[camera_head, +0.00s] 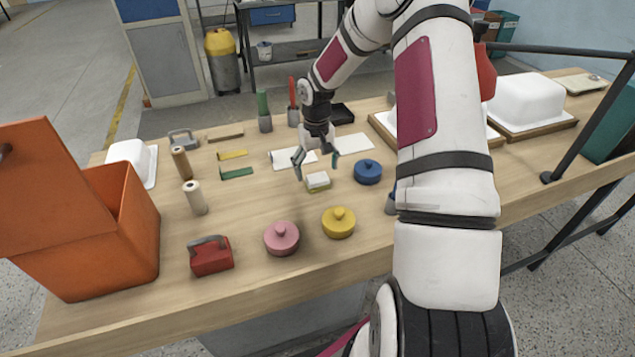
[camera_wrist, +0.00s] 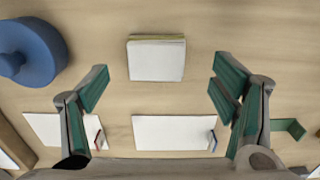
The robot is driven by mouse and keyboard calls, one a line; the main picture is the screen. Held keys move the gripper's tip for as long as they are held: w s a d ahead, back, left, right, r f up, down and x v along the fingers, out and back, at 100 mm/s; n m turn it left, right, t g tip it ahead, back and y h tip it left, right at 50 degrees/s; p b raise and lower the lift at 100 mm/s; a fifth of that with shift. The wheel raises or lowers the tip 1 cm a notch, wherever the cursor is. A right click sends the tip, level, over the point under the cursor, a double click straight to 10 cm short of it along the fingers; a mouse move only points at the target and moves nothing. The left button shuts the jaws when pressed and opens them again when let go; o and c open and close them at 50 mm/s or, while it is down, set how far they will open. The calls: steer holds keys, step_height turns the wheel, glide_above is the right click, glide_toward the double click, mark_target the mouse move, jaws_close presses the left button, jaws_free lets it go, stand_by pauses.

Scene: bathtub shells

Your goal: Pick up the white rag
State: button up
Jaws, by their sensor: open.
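My gripper (camera_head: 316,164) is open and empty, pointing down over the table, its green-padded fingers spread wide. In the wrist view the fingers (camera_wrist: 160,86) frame bare table. A small block (camera_head: 318,180), white on top with a yellow-green side, lies just in front of it; it shows at the top of the wrist view (camera_wrist: 156,60). Two flat white pieces that look like rags lie behind: one (camera_head: 281,161) partly behind the fingers, also low in the wrist view (camera_wrist: 170,130), and one (camera_head: 352,142) farther right, also at the lower left (camera_wrist: 48,125). I cannot tell which is meant.
A blue lidded pot (camera_head: 368,173) stands close right of the gripper. Yellow (camera_head: 339,223) and pink (camera_head: 282,239) pots are in front. Green (camera_head: 236,173) and yellow (camera_head: 232,155) strips lie left. An orange box (camera_head: 131,225) stands far left. White tubs (camera_head: 525,100) are at right.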

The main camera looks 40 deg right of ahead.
mark_target(317, 178)
steer(key=f, duration=0.5)
steer(key=shift+w+d, duration=0.1)
steer(key=shift+d, duration=0.1)
steer(key=shift+c, duration=0.2)
steer(key=c, duration=1.2)
